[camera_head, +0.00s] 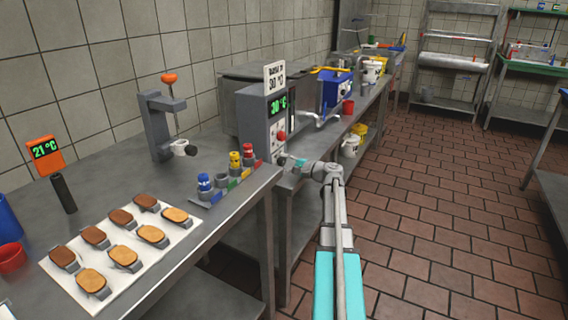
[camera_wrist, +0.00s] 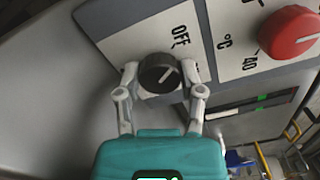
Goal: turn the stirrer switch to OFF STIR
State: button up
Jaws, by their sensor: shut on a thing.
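The stirrer switch (camera_wrist: 157,72) is a round black knob with a white pointer line, seen in the wrist view on a pale panel. The line slants toward the upper right in that view. An OFF label (camera_wrist: 180,36) is printed above and right of the knob, with more lettering partly cut off. My gripper (camera_wrist: 161,78) has one finger on each side of the knob and is shut on it. In the head view my gripper (camera_head: 291,161) reaches the lower front of the grey control box (camera_head: 252,125); the black knob cannot be made out there.
A red knob (camera_wrist: 289,32) with °C markings sits on the same panel, right of the switch; it also shows in the head view (camera_head: 281,135). A display (camera_head: 278,104) reads 30 °C. Coloured bottles (camera_head: 205,183) stand left of the box. The tiled floor at right is clear.

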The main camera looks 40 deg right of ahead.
jog(key=o, duration=1.2)
jog(key=shift+c, duration=0.2)
jog(key=shift+s, duration=0.1)
jog(key=v, duration=1.1)
jog(key=shift+s+d, duration=0.15)
jog(key=shift+s, duration=0.2)
jog(key=shift+r, duration=0.1)
